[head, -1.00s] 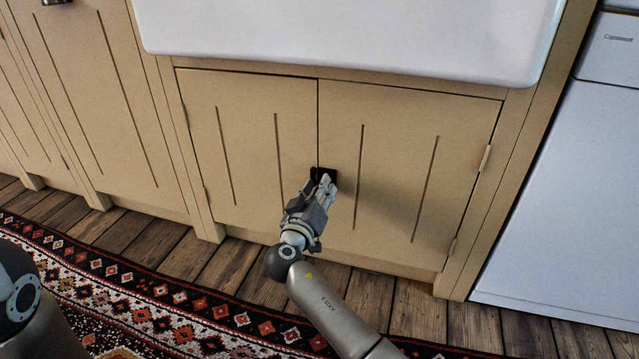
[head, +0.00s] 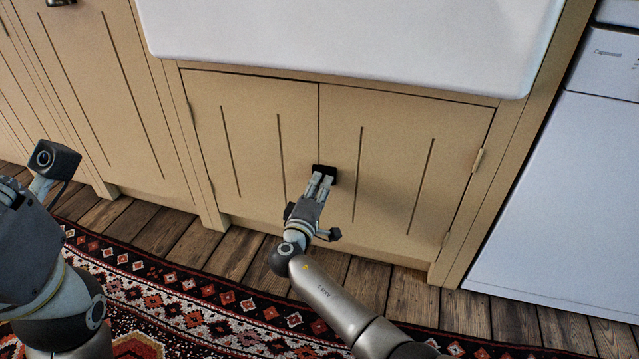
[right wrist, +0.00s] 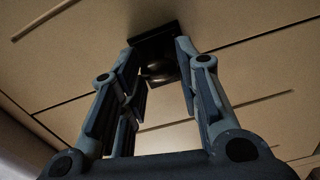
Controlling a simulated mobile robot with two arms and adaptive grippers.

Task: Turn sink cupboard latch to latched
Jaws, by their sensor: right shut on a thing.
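The sink cupboard latch (head: 325,169) is a small dark plate where the two cream cupboard doors meet, below the white sink. In the right wrist view the latch shows a rounded dark knob (right wrist: 158,71) on its plate. My right gripper (head: 320,180) reaches up to the latch, with one finger on each side of the knob, and is shut on it. The fingers partly cover the latch in the head view, so I cannot tell its exact turn. My left arm shows at the left edge, but its fingertips are out of view.
The left door (head: 245,130) and right door (head: 400,150) look closed. The white sink (head: 350,40) overhangs above them. A white appliance (head: 570,190) stands at the right. A patterned rug (head: 190,300) lies on the wooden floor.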

